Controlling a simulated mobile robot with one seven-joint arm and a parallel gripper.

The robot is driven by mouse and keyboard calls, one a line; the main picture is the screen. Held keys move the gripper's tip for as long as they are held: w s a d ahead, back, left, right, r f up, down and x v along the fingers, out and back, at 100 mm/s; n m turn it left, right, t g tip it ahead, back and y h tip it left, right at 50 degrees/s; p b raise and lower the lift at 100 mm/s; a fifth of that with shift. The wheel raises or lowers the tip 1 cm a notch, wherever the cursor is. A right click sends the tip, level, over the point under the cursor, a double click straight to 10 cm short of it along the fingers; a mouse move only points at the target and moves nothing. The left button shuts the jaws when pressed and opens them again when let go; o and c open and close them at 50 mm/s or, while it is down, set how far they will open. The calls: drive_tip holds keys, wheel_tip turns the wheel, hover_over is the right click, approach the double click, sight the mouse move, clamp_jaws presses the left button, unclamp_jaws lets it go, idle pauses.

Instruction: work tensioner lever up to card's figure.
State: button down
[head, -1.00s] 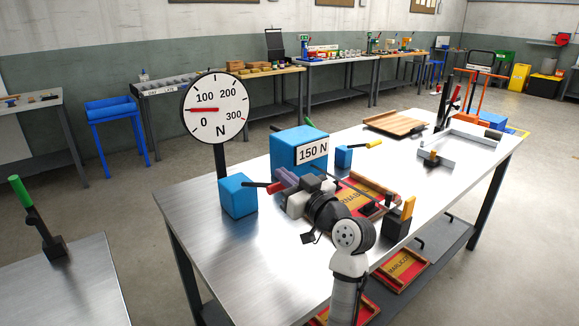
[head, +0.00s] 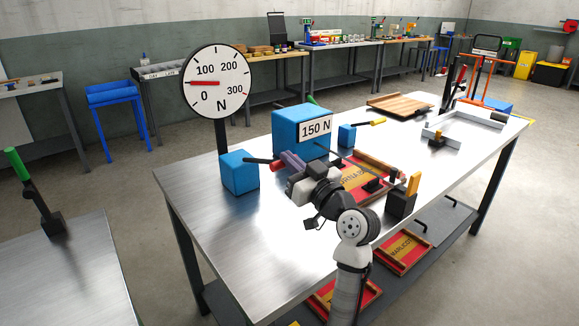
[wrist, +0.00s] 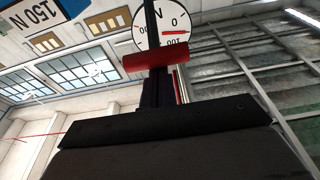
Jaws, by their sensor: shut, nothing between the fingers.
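The tensioner is a blue box (head: 239,174) on the left of the table with a dark lever ending in a red grip (head: 278,166). My gripper (head: 290,160) is shut and empty, its fingertips close beside the red grip; whether they touch is unclear. In the wrist view the red grip (wrist: 155,60) lies across just past the fingers. The round dial (head: 217,84), marked in N, has its red needle pointing left, between 0 and 100. The card (head: 315,128) on a large blue block reads 150 N.
A smaller blue box (head: 346,135) with a yellow-gripped lever (head: 377,122) stands to the right. Red trays (head: 363,175), a black block (head: 400,203) and a wooden board (head: 399,106) are also on the table. The table's near left is clear.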

wheel_tip(320, 180, down, 7)
drive_tip(key=s+d+b, duration=0.1)
drive_tip(key=b, duration=0.6)
drive_tip(key=shift+s+r, duration=0.15)
drive_tip(key=shift+r, duration=0.05)
